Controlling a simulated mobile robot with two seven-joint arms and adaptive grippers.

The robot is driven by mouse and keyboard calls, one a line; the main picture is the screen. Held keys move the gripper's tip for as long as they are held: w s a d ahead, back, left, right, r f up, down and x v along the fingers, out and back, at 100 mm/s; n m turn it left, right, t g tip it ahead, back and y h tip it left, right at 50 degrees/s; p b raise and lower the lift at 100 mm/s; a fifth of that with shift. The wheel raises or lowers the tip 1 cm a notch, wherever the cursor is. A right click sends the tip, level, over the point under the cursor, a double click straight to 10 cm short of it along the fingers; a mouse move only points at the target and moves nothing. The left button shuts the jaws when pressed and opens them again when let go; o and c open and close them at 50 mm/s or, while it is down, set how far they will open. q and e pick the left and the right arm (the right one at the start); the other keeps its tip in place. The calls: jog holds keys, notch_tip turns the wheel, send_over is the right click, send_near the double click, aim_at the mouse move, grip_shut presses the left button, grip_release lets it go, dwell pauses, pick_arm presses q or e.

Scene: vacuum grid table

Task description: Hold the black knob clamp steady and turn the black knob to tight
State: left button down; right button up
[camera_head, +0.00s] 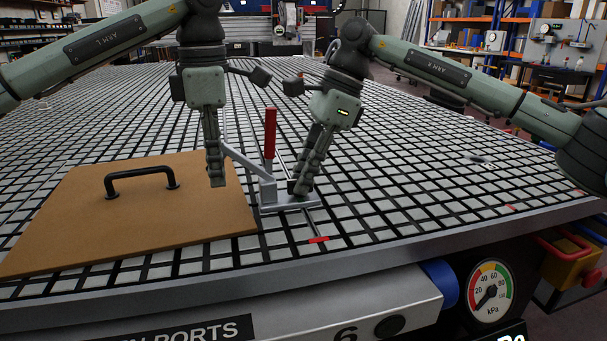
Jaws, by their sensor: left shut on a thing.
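The clamp (268,192) is a grey metal toggle clamp with an upright red handle (270,133), standing just right of the brown board. Its grey arm (243,160) slopes up to the left, to my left gripper (216,182). My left gripper points down over the board's right edge and is shut on the clamp at the end of that arm. The black knob is not distinguishable; the fingers may hide it. My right gripper (300,190) points down and left, its tips low at the right end of the clamp's base. Whether its fingers grip the base is unclear.
The brown board (90,225) with a black handle (140,178) lies flat on the white-tiled vacuum grid table (410,190). A red strip (318,240) lies in front of the clamp. A pressure gauge (489,287) is below the table's front edge. The table's right side is mostly clear.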

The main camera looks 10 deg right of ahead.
grip_shut()
jog(key=shift+m, duration=0.3)
jog(key=m+t, duration=0.2)
jog(key=m, duration=0.2)
jog(key=shift+s, duration=0.15)
jog(key=m+t, duration=0.1)
jog(key=m, duration=0.1)
jog(key=m+h, duration=0.1)
jog(key=m, duration=0.2)
jog(key=shift+s+a+t, duration=0.1)
jog(key=shift+t, duration=0.3)
jog(key=m, duration=0.2)
jog(key=m+h, duration=0.1)
jog(key=m, duration=0.1)
jog(key=shift+a+t+h, duration=0.1)
jog(key=shift+t+h, duration=0.2)
jog(key=shift+t, duration=0.1)
jog(key=m, duration=0.2)
jog(key=m+h, duration=0.1)
jog(key=m, duration=0.2)
jog(key=shift+s+a+t+h, duration=0.1)
jog(key=shift+t+h, duration=0.2)
jog(key=shift+t, duration=0.1)
jog(key=shift+m, duration=0.3)
jog(key=shift+o, duration=2.4)
grip_release()
